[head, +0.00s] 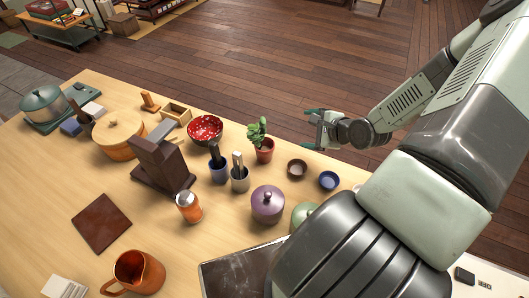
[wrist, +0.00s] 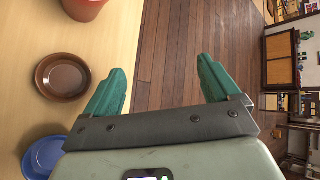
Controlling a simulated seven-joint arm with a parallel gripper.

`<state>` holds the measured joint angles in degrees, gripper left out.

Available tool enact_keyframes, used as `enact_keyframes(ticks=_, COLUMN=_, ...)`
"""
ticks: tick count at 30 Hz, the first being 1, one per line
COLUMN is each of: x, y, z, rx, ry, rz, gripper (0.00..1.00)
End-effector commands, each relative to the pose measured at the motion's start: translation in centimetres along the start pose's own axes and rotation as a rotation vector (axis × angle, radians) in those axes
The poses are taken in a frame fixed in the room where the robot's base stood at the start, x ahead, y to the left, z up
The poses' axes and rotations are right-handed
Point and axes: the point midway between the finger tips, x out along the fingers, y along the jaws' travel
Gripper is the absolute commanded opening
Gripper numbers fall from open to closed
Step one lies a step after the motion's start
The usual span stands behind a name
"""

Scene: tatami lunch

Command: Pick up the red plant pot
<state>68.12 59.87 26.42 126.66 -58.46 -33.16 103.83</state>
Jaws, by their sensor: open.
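The red plant pot (head: 264,153) with a green leafy plant (head: 257,132) stands upright near the far right edge of the wooden table, in the head view. In the wrist view only part of the red pot (wrist: 85,7) shows, at the top left; its plant is out of frame. My gripper (head: 312,129) is to the right of the pot, apart from it, near the table edge. In the wrist view its green fingers (wrist: 160,85) are spread wide with nothing between them, over the table edge and floor.
A brown bowl (head: 297,169) and a blue bowl (head: 328,181) stand right of the pot. A grey cup with utensils (head: 240,181), a red dotted bowl (head: 205,128) and a purple lidded jar (head: 267,205) are also close. Beyond the table edge is open floor.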

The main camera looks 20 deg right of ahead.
Motion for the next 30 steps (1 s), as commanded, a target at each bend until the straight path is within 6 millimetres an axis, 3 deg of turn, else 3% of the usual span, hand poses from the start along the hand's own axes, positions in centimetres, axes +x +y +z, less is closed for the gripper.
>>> enact_keyframes(ticks=9, x=1.6, y=5.6, z=5.7, rx=0.628, ry=-0.228, rz=-0.115, gripper=0.9)
enact_keyframes(ticks=15, x=2.3, y=7.8, z=8.3, rx=0.908, ry=-0.295, rz=-0.107, gripper=0.9)
enact_keyframes(ticks=23, x=4.2, y=7.7, z=9.3, rx=0.97, ry=-0.308, rz=-0.101, gripper=0.9)
enact_keyframes(ticks=30, x=6.8, y=6.4, z=10.3, rx=0.965, ry=-0.307, rz=-0.1, gripper=0.9)
